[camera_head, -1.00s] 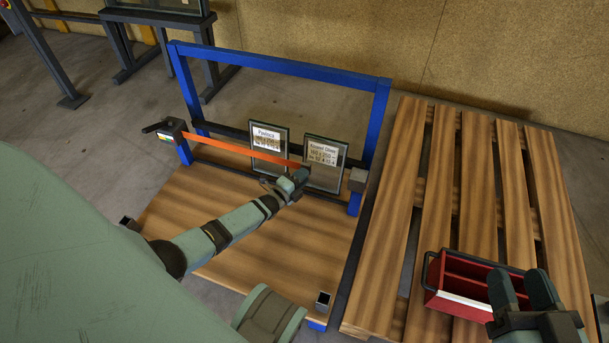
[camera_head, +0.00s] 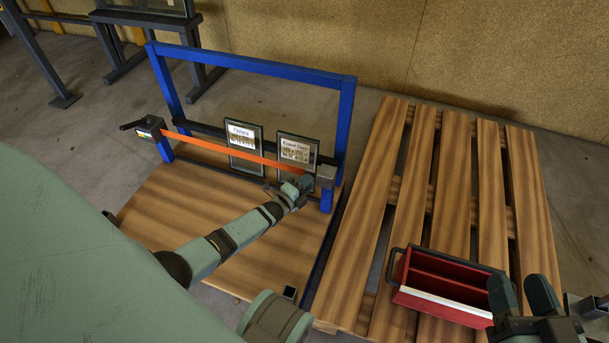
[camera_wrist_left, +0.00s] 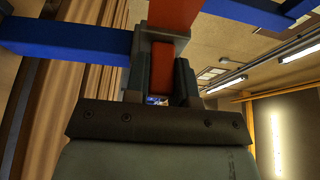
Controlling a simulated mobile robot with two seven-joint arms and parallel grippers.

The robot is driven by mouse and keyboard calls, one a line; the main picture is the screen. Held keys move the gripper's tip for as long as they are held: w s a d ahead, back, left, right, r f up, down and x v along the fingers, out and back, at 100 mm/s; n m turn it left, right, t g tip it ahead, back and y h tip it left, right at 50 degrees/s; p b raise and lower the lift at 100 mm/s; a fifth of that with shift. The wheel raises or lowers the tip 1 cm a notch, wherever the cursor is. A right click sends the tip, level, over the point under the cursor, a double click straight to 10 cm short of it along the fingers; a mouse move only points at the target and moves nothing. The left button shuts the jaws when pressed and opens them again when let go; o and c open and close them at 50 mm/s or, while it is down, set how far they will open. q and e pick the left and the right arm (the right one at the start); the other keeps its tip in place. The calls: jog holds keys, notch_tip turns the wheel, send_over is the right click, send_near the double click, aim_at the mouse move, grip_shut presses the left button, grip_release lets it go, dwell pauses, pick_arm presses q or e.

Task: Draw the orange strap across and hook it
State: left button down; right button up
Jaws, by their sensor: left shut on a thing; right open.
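The orange strap (camera_head: 215,149) runs from the winder box (camera_head: 150,128) on the left post across two framed glass panes (camera_head: 244,158) (camera_head: 294,161). My left gripper (camera_head: 303,183) is shut on the strap's right end, close beside the grey block (camera_head: 327,176) on the right post of the blue frame (camera_head: 345,115). In the left wrist view, the strap (camera_wrist_left: 172,14) shows above the fingers (camera_wrist_left: 160,88), near a grey block. I cannot tell whether the strap end touches the block. My right gripper (camera_head: 522,295) is open and empty.
A red toolbox (camera_head: 445,306) sits on the wooden pallet (camera_head: 365,235) at the right, close to my right gripper. A board wall (camera_head: 480,50) stands behind.

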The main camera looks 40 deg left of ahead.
pick_arm(q)
jog(key=shift+d, duration=0.45)
pick_arm(e)
jog(key=shift+w+d, duration=0.1)
jog(key=shift+d, duration=0.15)
pick_arm(q)
jog(key=shift+d, duration=0.1)
jog(key=c, duration=1)
grip_release()
jog(key=shift+o, duration=0.2)
jog(key=shift+w, duration=0.1)
jog(key=s+a+p, duration=0.2)
jog(key=s+p, duration=0.3)
jog(key=s, duration=0.8)
jog(key=shift+s, duration=0.35)
pick_arm(e)
jog(key=r, duration=0.1)
jog(key=s+m, duration=0.1)
jog(key=r+m, duration=0.1)
jog(key=shift+s+a+r, duration=0.2)
jog(key=shift+a+r, duration=0.1)
jog(key=shift+r, duration=0.05)
